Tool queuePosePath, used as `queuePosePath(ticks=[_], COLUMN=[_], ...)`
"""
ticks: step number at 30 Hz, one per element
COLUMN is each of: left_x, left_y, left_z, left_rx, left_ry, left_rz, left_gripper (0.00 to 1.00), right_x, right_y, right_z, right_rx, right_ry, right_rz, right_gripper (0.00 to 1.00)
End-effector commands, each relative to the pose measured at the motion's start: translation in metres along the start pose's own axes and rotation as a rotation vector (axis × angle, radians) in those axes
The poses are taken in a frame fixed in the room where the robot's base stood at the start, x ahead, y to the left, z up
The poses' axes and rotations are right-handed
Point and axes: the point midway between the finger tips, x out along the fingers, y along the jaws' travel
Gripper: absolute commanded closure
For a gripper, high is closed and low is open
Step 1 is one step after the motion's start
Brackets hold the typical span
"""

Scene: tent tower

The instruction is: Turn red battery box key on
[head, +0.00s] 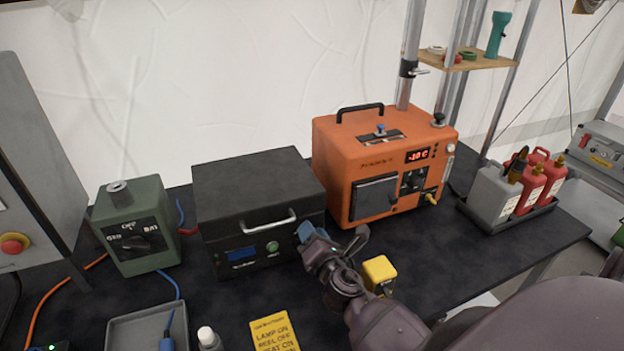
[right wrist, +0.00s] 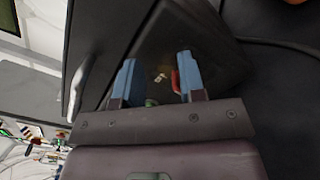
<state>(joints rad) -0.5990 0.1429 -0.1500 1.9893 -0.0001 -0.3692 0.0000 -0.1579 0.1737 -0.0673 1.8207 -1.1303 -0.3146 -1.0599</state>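The black box (head: 258,185) stands on the dark table, with a silver handle (head: 270,222), a small blue display and a green button (head: 272,247) on its front. My right gripper (head: 308,232) is at the right end of this front. In the right wrist view its two blue fingers (right wrist: 157,78) are apart. A small red piece, seemingly the key (right wrist: 175,81), shows between them, close beside the right-hand finger; I cannot tell whether they touch. A small white mark lies beside it on the dark face. The key is hidden in the head view. My left gripper is not in view.
An orange unit (head: 350,150) with a display stands close right of the black box. A green selector box (head: 135,225) is at left. A yellow block (head: 379,271), a yellow card (head: 273,333) and a grey tray (head: 147,325) lie in front. Red and grey canisters (head: 530,185) stand at right.

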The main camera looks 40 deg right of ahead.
Motion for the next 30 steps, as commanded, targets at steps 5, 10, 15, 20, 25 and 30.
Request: queuePosePath(ticks=[5,10,15,20,25,30], left_x=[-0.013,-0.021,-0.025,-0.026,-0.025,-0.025], left_y=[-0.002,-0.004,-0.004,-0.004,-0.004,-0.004], left_z=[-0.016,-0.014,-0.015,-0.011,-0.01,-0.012], left_rx=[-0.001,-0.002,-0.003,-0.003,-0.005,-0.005], left_ry=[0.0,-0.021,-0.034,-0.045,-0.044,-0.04], left_rz=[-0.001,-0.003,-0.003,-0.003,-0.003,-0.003], left_gripper=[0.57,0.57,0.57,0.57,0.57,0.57], right_x=[0.001,0.001,0.001,0.0,0.0,0.0], right_y=[0.033,0.056,0.08,0.099,0.113,0.118], right_z=[0.029,0.051,0.074,0.092,0.106,0.111], right_rx=[0.0,0.0,0.002,0.001,0.003,0.003], right_ry=[-0.002,-0.001,0.0,0.001,-0.001,0.001], right_rz=[0.013,0.011,0.012,0.01,0.01,0.007], right_gripper=[0.68,0.68,0.68,0.68,0.68,0.68])
